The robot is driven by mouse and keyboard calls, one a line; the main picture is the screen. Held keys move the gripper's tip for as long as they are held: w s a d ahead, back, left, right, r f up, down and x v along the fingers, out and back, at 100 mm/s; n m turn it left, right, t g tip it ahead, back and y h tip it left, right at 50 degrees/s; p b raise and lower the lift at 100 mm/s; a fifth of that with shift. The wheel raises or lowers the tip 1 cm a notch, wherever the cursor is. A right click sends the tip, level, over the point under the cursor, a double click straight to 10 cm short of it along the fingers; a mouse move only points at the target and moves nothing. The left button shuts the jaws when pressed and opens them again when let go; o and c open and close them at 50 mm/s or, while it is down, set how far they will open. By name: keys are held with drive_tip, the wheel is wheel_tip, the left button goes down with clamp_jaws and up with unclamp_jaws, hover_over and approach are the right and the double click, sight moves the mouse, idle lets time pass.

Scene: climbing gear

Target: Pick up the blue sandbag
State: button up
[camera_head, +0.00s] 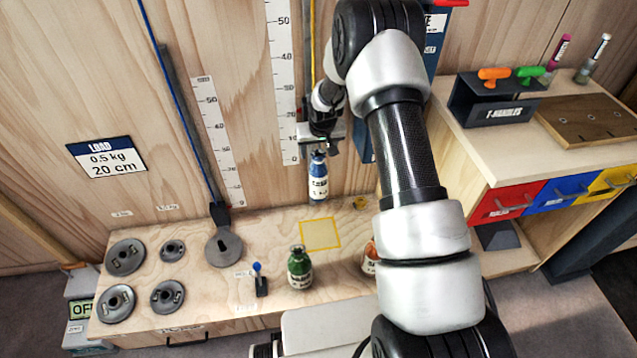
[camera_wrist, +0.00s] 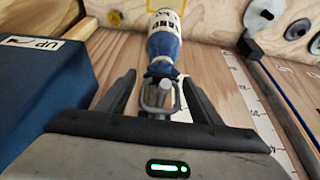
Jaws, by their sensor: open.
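The blue sandbag (camera_head: 318,183) has a white label band and shows just below my gripper (camera_head: 322,143), close to the wooden wall above the bench. In the wrist view the sandbag (camera_wrist: 165,45) lies beyond the fingertips, its neck pointing towards my gripper (camera_wrist: 158,88). A metal clip (camera_wrist: 158,95) at its neck shows between the two open fingers, with a gap on each side. I cannot tell whether the bag hangs or stands.
A green bag (camera_head: 299,268) and a partly hidden orange bag (camera_head: 369,259) stand on the bench (camera_head: 215,305). Grey weight discs (camera_head: 125,257) lie at the left. A blue box (camera_wrist: 45,90) is close left of my fingers. A yellow-taped square (camera_head: 320,234) is empty.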

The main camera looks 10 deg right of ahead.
clamp_jaws()
drive_tip(key=shift+w+r, duration=0.15)
drive_tip(key=shift+r, duration=0.15)
